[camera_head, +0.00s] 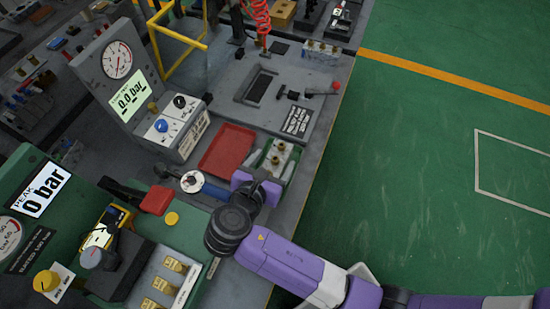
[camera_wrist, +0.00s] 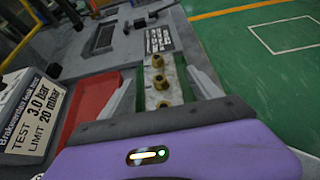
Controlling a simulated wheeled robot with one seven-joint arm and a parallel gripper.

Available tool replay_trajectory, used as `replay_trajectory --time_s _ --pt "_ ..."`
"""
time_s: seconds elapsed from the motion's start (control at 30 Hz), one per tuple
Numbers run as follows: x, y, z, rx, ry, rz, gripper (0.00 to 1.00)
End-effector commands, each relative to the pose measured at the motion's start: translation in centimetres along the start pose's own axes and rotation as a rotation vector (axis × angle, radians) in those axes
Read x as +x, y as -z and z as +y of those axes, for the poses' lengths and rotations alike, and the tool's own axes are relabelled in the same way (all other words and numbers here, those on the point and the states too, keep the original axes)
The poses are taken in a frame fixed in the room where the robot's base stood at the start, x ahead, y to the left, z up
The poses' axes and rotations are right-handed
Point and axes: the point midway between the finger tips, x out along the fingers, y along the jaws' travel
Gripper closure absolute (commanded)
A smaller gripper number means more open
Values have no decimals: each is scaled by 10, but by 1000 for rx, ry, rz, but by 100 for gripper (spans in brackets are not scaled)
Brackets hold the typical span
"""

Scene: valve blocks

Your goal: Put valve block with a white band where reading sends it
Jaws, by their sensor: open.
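A pale-topped valve block (camera_head: 277,156) with brass ports stands in a green holder or surround near the table's right edge. It also shows in the wrist view (camera_wrist: 172,98), between my two fingers. I cannot make out clearly whether it has a white band. My gripper (camera_head: 262,180) is open, with a finger to either side of the block; contact cannot be told. In the wrist view my gripper (camera_wrist: 165,92) hides the block's near end. The grey tester's display (camera_head: 130,95) reads 0.0 bar. The green tester's display (camera_head: 46,190) reads PEAK 0 bar.
An empty red tray (camera_head: 228,150) lies left of the block. Another block with brass ports (camera_head: 321,48) stands at the back. A dark recessed plate (camera_head: 258,86) lies behind the tray. A label (camera_wrist: 35,118) reads TEST 3.0 bar, LIMIT 20 mbar. Green floor lies right of the table.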

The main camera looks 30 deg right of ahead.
Motion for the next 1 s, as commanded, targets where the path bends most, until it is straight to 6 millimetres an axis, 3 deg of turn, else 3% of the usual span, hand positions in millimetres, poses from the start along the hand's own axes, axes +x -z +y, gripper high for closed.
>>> replay_trajectory --time_s 0.3,0.5,1.0 --pt "-66 0 1 0 -3 1 27" --pt "-93 0 1 1 -2 0 27" --pt "-101 0 0 0 0 1 27"
